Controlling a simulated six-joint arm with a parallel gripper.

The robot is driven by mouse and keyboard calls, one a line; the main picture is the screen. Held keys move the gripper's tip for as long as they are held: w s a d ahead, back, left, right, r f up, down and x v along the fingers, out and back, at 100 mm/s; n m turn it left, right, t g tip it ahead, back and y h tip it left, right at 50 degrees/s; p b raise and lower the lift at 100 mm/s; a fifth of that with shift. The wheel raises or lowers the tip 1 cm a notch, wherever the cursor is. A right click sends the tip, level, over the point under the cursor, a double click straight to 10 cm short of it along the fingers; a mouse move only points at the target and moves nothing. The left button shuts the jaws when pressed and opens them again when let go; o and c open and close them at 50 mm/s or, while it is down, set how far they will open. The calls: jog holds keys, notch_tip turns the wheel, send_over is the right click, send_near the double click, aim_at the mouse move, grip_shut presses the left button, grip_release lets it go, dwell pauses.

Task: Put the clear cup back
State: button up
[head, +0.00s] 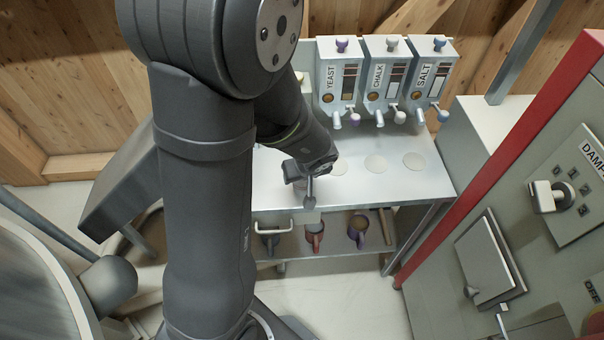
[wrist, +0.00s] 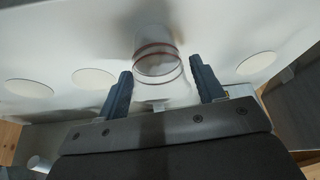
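The clear cup (wrist: 158,62) shows in the wrist view, with a reddish band around it. It is just ahead of and partly between the two fingers of my gripper (wrist: 160,82). The fingers are apart, with a gap on each side of the cup, and do not appear to touch it. In the head view my gripper (head: 309,187) is low over the front left of the metal table (head: 410,188). I cannot make out the clear cup there, and my arm covers much of that area. Whether the cup stands on a disc I cannot tell.
Pale round discs (head: 413,160) mark the tabletop. Yeast (head: 338,85), chalk (head: 385,85) and salt (head: 430,80) dispensers stand behind. A red-edged machine (head: 500,190) is at right.

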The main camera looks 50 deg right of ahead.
jog(key=shift+o, duration=0.6)
jog(key=shift+s+r, duration=0.15)
jog(key=shift+r, duration=0.45)
jog(key=v, duration=1.1)
jog(key=shift+r, duration=0.1)
jog(key=x, duration=1.2)
jog(key=shift+a, duration=0.1)
